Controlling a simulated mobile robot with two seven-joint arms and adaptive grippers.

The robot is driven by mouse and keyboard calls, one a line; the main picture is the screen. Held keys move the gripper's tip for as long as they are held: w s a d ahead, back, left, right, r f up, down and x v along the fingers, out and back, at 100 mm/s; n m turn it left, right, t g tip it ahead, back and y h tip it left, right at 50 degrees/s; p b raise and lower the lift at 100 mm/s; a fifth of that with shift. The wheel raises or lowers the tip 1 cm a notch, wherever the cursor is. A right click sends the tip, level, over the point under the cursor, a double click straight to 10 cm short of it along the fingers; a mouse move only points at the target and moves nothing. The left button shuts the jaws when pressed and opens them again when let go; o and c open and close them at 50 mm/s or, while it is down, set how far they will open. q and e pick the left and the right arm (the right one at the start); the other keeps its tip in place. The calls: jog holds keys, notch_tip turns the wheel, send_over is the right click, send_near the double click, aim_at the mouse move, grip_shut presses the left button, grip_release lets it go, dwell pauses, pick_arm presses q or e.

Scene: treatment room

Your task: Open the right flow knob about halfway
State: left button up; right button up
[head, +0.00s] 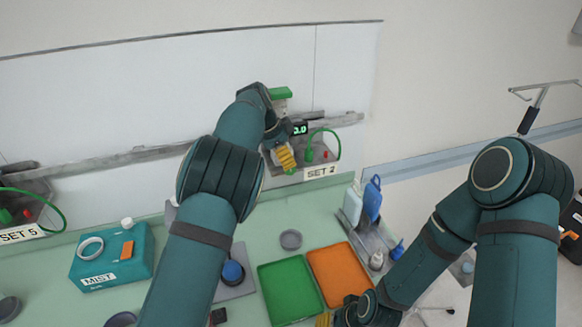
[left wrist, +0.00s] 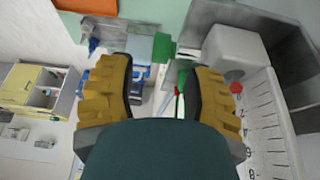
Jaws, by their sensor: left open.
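The station marked "SET 2" (head: 320,171) stands against the wall panel, with a display reading 0.0 (head: 300,129), a green fitting with a looped green tube (head: 309,152) and a small red part (head: 325,155). I cannot tell for sure which part is the right flow knob. My left gripper (head: 285,158) is at the left side of this station; its yellow fingers are open in the left wrist view (left wrist: 160,92). A green part (left wrist: 163,47) shows beyond them, and a red knob (left wrist: 236,87) sits beside the right finger. My right gripper (head: 323,319) is mostly cut off at the bottom edge.
A "SET 5" station (head: 20,233) stands at far left. On the counter are a teal MIST box (head: 112,260), a green tray (head: 290,290), an orange tray (head: 340,275) and a grey dish (head: 291,239). Blue and pale bottles (head: 372,198) stand right of the station.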

pick_arm(q)
jog(key=shift+x, duration=2.4)
grip_shut()
